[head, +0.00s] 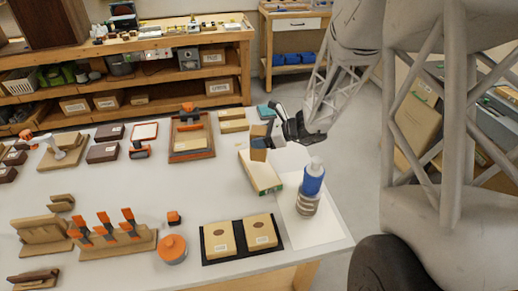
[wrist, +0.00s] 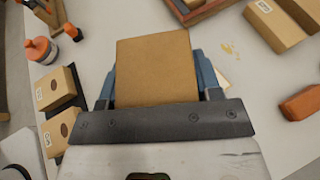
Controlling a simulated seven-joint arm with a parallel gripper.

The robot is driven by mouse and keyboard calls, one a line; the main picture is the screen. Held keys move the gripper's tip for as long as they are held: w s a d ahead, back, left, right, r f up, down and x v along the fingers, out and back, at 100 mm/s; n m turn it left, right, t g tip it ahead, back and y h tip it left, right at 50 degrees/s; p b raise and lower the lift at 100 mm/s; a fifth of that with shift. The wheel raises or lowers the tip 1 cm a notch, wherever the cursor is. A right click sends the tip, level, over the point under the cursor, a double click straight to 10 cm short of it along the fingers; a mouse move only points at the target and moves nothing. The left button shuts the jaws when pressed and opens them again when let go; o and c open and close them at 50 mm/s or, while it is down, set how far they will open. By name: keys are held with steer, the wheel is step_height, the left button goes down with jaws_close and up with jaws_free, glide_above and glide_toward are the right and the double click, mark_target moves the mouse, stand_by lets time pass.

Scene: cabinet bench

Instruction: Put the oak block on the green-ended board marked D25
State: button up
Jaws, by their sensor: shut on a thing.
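The oak block (head: 258,149) is a tan wooden block held by my gripper (head: 268,139). In the wrist view, the oak block (wrist: 156,68) stands between the two blue-grey fingers of my gripper (wrist: 156,88), which is shut on it. The board (head: 258,174) is a pale plank with a green end facing the front. The block is at the board's far part in the head view; I cannot tell whether it touches it. The D25 mark is too small to read. In the wrist view the block hides most of what lies beneath.
A blue and white bottle (head: 312,182) stands close to the board's right on white paper. A black tray (head: 240,224) with two tan blocks lies in front. A framed wooden tray (head: 190,154) and stacked tan blocks (head: 233,114) lie behind. The table left of the board is clear.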

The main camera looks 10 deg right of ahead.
steer(key=shift+f, duration=0.5)
steer(key=shift+f, duration=0.1)
steer(key=shift+f, duration=1.75)
steer(key=shift+f, duration=0.1)
steer(key=o, duration=1.1)
steer(key=shift+v, duration=6.05)
